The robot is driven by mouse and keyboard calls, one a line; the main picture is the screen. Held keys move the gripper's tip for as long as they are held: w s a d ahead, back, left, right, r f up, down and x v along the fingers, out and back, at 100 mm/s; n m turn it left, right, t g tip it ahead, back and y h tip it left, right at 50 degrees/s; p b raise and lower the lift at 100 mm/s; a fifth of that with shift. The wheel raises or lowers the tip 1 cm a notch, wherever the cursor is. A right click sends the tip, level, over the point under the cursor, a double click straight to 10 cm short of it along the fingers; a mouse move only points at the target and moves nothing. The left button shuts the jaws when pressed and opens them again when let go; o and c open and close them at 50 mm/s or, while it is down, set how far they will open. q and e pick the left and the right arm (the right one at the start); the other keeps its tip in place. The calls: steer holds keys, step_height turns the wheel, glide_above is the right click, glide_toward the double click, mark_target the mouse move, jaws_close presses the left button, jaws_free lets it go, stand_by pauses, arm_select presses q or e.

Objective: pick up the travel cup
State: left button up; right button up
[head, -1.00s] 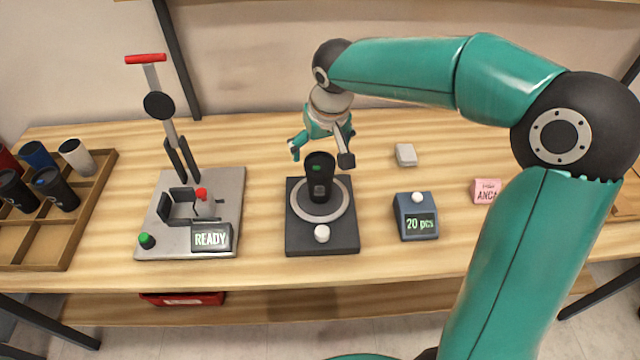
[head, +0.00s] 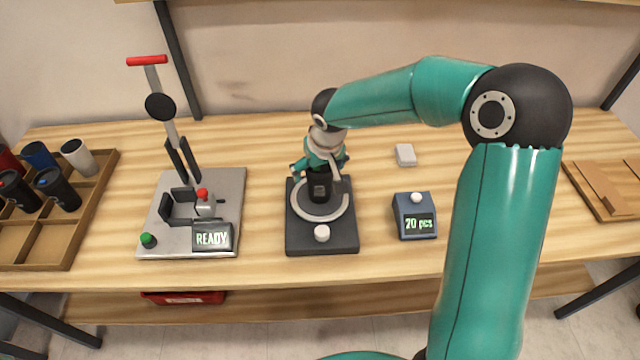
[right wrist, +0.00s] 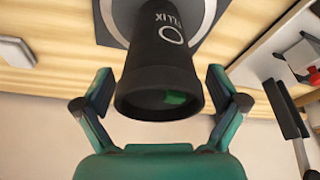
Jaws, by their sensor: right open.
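The black travel cup (head: 320,186) stands on the round plate of a dark base (head: 322,238) in the middle of the table. My right gripper (head: 320,172) is over and around it from behind and hides its upper part. In the right wrist view the cup (right wrist: 160,75) has a pale print and a green patch at its near end. The open fingers of my right gripper (right wrist: 161,92) stand on both sides of it, with a visible gap on each side. My left gripper is not in view.
A press with a READY display (head: 211,238) stands to the left. A blue counter box (head: 415,216) stands right of the base, with a small pale block (head: 405,155) behind it. A wooden tray (head: 92,205) with several cups is far left.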

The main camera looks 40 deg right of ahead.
steer(key=c, duration=0.7)
steer(key=shift+c, duration=0.3)
steer(key=shift+r, duration=0.1)
